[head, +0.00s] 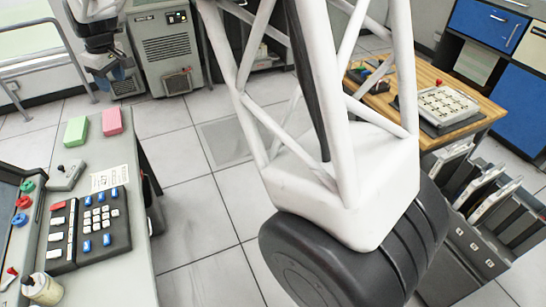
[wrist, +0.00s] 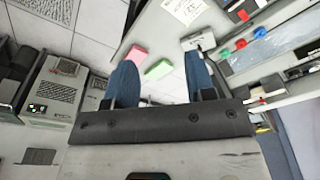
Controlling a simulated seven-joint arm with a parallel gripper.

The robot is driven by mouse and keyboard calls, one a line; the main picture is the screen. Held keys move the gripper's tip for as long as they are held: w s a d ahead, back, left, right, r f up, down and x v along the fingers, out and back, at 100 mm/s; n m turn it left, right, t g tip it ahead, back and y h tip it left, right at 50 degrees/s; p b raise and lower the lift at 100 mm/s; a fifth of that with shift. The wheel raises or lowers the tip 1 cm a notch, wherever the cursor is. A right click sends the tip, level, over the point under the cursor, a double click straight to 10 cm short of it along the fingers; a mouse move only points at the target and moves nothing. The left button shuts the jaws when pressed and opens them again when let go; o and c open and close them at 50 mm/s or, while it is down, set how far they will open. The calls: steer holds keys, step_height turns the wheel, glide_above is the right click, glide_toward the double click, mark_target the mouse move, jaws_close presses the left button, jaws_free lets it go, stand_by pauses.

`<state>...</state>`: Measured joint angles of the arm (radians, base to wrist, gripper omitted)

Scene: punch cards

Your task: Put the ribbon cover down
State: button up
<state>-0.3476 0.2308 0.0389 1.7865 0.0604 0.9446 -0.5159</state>
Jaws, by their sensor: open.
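My gripper (head: 118,78) hangs at the upper left of the head view, beyond the far end of the grey desk. In the wrist view its two blue fingers (wrist: 161,62) stand wide apart, with nothing held between them. I cannot pick out a ribbon cover for certain in either view. A green block (head: 76,131) and a pink block (head: 112,121) lie side by side on the desk's far end. In the wrist view the green block (wrist: 158,69) shows between the fingers, apart from them, and the pink block (wrist: 138,53) is just left of it.
The grey desk (head: 126,274) carries a keypad (head: 91,226), a paper sheet (head: 110,178) and a small lever box (head: 66,175). Grey machines (head: 168,50) stand at the back. A wooden table (head: 480,118) is at right. A large wheel and white truss block the centre.

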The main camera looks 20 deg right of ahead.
steer(key=s+d+r+m, duration=0.3)
steer(key=s+d, duration=0.7)
steer(key=s, duration=0.1)
steer(key=s+d+r+m, duration=0.2)
steer(key=s+d+r, duration=0.1)
steer(key=s+d, duration=0.75)
steer(key=s+d+f+m, duration=0.1)
steer(key=s+d+f, duration=0.1)
steer(key=s, duration=0.6)
steer(key=s+d+f+m+h, duration=0.1)
steer(key=s+d+f+m, duration=0.1)
steer(key=s, duration=0.7)
steer(key=s+d+f+m+t, duration=0.1)
steer(key=s+d, duration=0.3)
steer(key=s, duration=0.4)
steer(key=shift+s+d+f+m, duration=0.15)
steer(key=shift+d+f+m, duration=0.2)
steer(key=shift+f, duration=0.3)
